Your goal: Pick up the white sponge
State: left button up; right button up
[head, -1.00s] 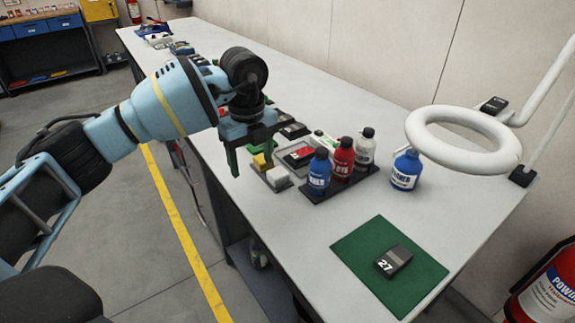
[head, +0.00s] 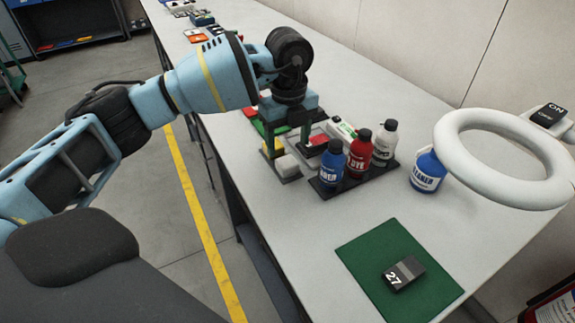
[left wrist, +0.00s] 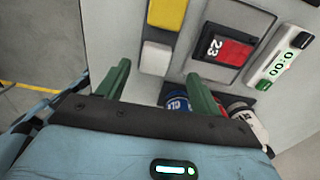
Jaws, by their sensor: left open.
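The white sponge (head: 287,165) lies on a small grey tray (head: 291,180) near the left edge of the bench, with a yellow block (head: 277,149) just behind it. In the left wrist view the white sponge (left wrist: 155,59) shows between and beyond the two green fingertips. My left gripper (head: 287,150) is open and empty, pointing down above the tray; its fingers appear apart from the sponge. In the left wrist view the open gripper (left wrist: 158,72) has one finger on each side of the sponge's line. My right gripper is in neither view.
A dark rack with blue (head: 331,165), red (head: 358,154) and white (head: 385,143) bottles stands close right of the sponge. A tray with a red-and-black item (left wrist: 222,47) and a timer (left wrist: 284,56) are nearby. A ring lamp (head: 450,150) overhangs the right. The bench's front is mostly clear.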

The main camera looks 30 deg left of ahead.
aim_at(287, 162)
pick_arm(q)
jog(key=shift+s+f, duration=0.1)
jog(key=shift+f, duration=0.05)
jog(key=f, duration=0.4)
jog(key=shift+s+d+f, duration=0.1)
jog(key=shift+s+f, duration=0.2)
jog(key=shift+f, duration=0.1)
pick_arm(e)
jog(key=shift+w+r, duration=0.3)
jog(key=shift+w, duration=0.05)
pick_arm(q)
jog(key=shift+c, duration=0.2)
jog(key=c, duration=1)
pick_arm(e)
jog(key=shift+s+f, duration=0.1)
pick_arm(q)
jog(key=shift+r, duration=0.15)
jog(key=shift+r, duration=0.5)
notch_tip(287, 162, up, 2)
jog(key=shift+r, duration=0.25)
jog(key=s+d+r, duration=0.1)
jog(key=s, duration=1.5)
jog(key=shift+d, duration=0.35)
